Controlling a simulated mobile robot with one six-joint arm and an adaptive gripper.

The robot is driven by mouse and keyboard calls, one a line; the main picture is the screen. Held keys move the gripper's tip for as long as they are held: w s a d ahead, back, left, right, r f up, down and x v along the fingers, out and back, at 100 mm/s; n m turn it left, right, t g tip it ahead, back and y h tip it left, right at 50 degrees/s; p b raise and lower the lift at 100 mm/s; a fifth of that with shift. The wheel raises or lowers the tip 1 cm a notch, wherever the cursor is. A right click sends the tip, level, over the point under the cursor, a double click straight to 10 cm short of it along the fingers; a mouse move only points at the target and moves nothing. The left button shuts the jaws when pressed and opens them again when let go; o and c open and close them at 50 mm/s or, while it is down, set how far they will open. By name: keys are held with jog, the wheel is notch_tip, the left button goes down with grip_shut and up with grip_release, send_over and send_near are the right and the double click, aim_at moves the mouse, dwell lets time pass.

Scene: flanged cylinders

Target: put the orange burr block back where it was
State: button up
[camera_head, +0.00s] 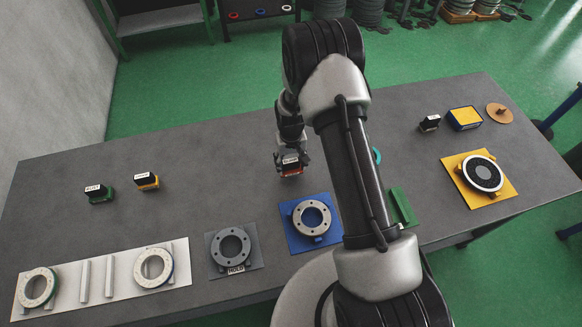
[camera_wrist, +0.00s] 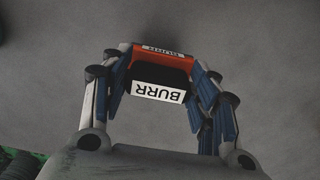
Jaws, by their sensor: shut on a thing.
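The orange burr block (camera_head: 291,171) has a dark upper part and a white label. In the wrist view the orange burr block (camera_wrist: 122,68) shows the word BURR upside down. My gripper (camera_head: 291,158) is shut on it, with a finger on each side, also in the wrist view (camera_wrist: 158,75). The block is over the back middle of the grey table (camera_head: 230,145). I cannot tell whether its underside touches the table.
A blue plate (camera_head: 297,238) and a grey plate (camera_head: 216,264) with rings lie in front. A yellow plate (camera_head: 450,165) with a disc is at the right. The table between the left blocks and my gripper is clear.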

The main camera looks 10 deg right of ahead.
aim_at(291, 169)
jog(key=shift+f, duration=1.4)
jog(key=shift+f, duration=0.15)
jog(key=o, duration=1)
jog(key=shift+o, duration=0.2)
